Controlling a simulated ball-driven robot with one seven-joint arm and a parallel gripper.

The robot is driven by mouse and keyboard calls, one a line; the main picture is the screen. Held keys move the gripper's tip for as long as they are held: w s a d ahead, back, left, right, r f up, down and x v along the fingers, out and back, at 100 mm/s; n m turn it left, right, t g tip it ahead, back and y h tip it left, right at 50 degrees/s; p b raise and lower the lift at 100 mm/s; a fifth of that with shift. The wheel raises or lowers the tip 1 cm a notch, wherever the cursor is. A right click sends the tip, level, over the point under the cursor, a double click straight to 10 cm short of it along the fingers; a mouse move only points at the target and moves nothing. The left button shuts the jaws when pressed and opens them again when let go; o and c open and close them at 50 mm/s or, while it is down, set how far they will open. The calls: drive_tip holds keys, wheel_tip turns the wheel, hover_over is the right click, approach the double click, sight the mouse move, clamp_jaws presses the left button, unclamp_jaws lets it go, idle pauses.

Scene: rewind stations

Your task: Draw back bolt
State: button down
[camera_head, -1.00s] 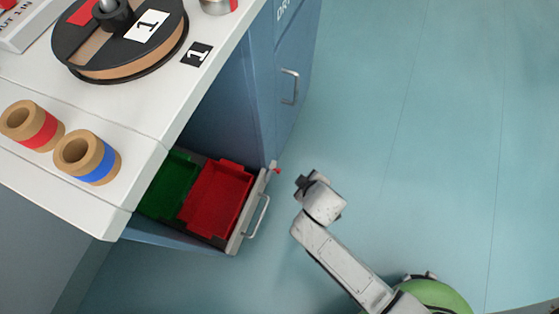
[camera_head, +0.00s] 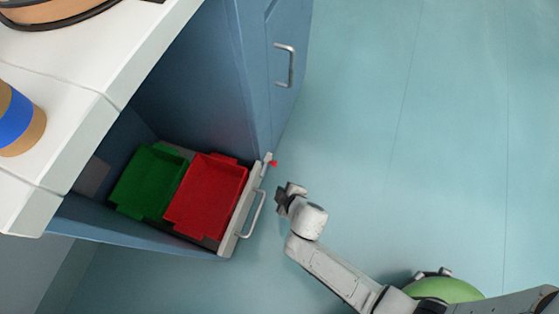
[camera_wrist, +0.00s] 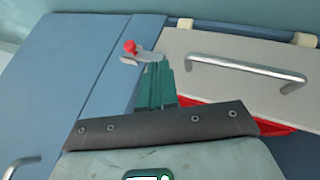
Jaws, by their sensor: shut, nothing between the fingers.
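The bolt (camera_head: 268,162) is a small pale metal piece with a red knob, at the upper end of the pulled-out drawer's front (camera_head: 243,215). In the wrist view the bolt's red knob (camera_wrist: 130,47) lies just beyond and left of my fingertips. My gripper (camera_head: 281,196) is in front of the drawer, a little below the bolt in the head view, and looks apart from it. In the wrist view my gripper (camera_wrist: 160,70) is shut and empty, pointing at the gap beside the drawer front. The dark wrist plate hides part of the drawer.
The drawer holds a green bin (camera_head: 150,181) and a red bin (camera_head: 207,194); its bar handle (camera_head: 254,214) sticks out near my gripper. A closed blue cabinet front with a handle (camera_head: 291,65) stands beside it. A white worktop (camera_head: 75,90) overhangs. The floor to the right is clear.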

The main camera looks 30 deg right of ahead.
drive_tip(key=w+d+f+b, duration=0.3)
drive_tip(key=w+f+b, duration=0.2)
drive_tip(key=w, duration=0.3)
drive_tip(key=shift+w+d+f, duration=0.15)
drive_tip(key=shift+w+f, duration=0.15)
drive_tip(key=shift+f, duration=0.5)
drive_tip(key=shift+w+d+p, duration=0.35)
drive_tip(key=shift+w+d, duration=0.45)
drive_tip(key=shift+d, duration=0.25)
drive_tip(key=shift+w+d+p, duration=0.35)
drive_tip(key=shift+w+d, duration=0.4)
drive_tip(key=shift+d, duration=0.25)
